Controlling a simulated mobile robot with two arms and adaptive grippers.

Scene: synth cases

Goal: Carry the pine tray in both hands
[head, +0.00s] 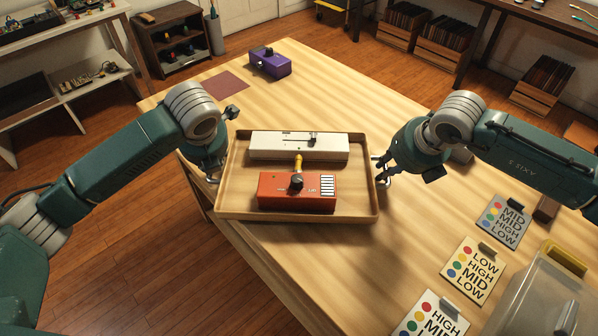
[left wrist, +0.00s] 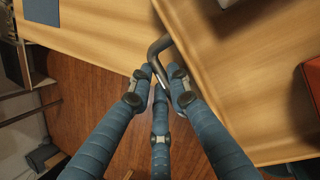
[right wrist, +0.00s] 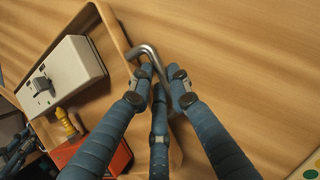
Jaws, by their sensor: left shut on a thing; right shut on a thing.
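The pine tray (head: 240,188) is at the middle of the head view, at the table's near left edge. It holds a white box (head: 270,146) and an orange box (head: 283,201), with a yellow plug (head: 298,163) between them. My left gripper (head: 214,170) is shut on the tray's left metal handle (left wrist: 158,46). My right gripper (head: 381,168) is shut on its right metal handle (right wrist: 142,50). The tray looks about level. I cannot tell for sure whether its underside touches the table.
The wooden table (head: 390,255) is clear just right of the tray. A purple box (head: 270,63) and a reddish mat (head: 222,85) lie at the back. Label cards (head: 472,270) and a clear bin (head: 540,300) are at the right.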

